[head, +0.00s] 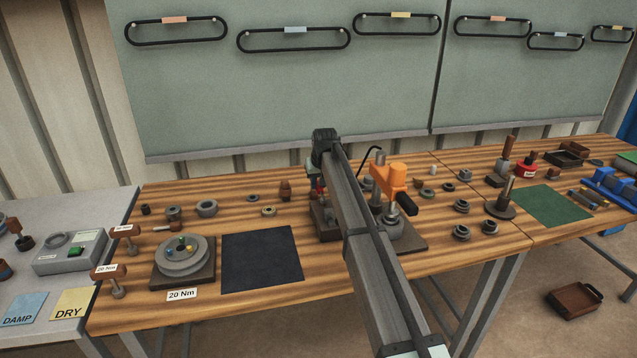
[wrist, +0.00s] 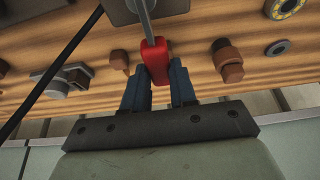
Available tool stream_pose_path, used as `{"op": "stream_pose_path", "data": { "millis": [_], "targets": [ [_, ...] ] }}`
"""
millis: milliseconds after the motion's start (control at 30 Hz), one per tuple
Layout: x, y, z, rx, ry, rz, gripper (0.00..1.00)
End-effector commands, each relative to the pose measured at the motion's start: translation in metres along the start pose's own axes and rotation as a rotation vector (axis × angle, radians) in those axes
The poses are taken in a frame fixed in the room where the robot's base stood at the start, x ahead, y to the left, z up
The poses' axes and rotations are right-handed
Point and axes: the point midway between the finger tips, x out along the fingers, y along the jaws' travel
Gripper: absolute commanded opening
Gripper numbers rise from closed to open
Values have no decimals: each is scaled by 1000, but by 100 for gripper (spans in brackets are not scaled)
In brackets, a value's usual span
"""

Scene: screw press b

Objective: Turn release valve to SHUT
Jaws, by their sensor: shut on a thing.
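The release valve's red handle (wrist: 155,60) is between the two dark blue fingertips of my gripper (wrist: 158,82) in the wrist view. My gripper is shut on it. A thin grey rod runs from the red handle toward a dark base plate at the top of that view. In the head view a small bit of the red handle (head: 320,188) shows beside my arm, at the left end of the press base (head: 327,228). The orange press (head: 390,178) stands just right of my arm. My arm hides part of the base, and no SHUT mark is legible.
A black hose (wrist: 55,70) crosses the left of the wrist view. Several small fittings lie around on the wooden bench, including a brown-topped one (wrist: 228,62) right of my fingers. A black mat (head: 262,260) left of the press is bare.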

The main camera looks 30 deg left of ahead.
Motion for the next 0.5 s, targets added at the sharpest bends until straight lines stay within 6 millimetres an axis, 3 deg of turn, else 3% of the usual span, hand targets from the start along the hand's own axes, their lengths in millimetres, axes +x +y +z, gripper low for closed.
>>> {"op": "stream_pose_path", "data": {
  "millis": [500],
  "targets": [
    [0,-7,0,-96,0,-40,0]
  ]
}}
